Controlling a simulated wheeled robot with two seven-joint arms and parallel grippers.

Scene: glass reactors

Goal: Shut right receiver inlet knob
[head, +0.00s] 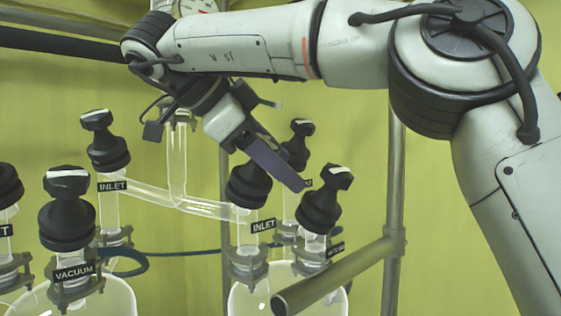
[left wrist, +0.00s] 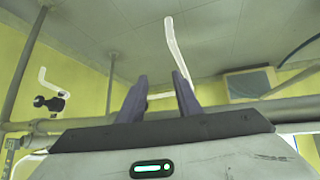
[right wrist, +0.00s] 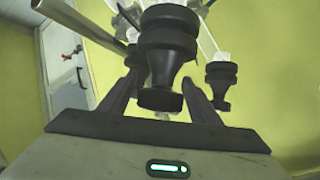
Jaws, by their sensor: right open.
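The right receiver inlet knob (head: 249,187) is a black ribbed knob above an INLET label on the right glass vessel (head: 285,295). My right gripper (head: 272,165) is at its top, and a purple-grey finger hides the knob's handle in the head view. In the right wrist view, a black knob (right wrist: 167,45) stands between the two parted fingers (right wrist: 163,85), its narrow handle end between them. The gripper is open; contact cannot be told. My left gripper (left wrist: 160,100) shows only in the left wrist view, open and empty, with its fingers apart.
Black knobs stand close by at front right (head: 320,205) and behind (head: 298,142). A steel rail (head: 335,275) crosses the front right. A VACUUM knob (head: 67,210) and another inlet knob (head: 107,145) stand left. Glass tubing (head: 180,195) runs between the vessels.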

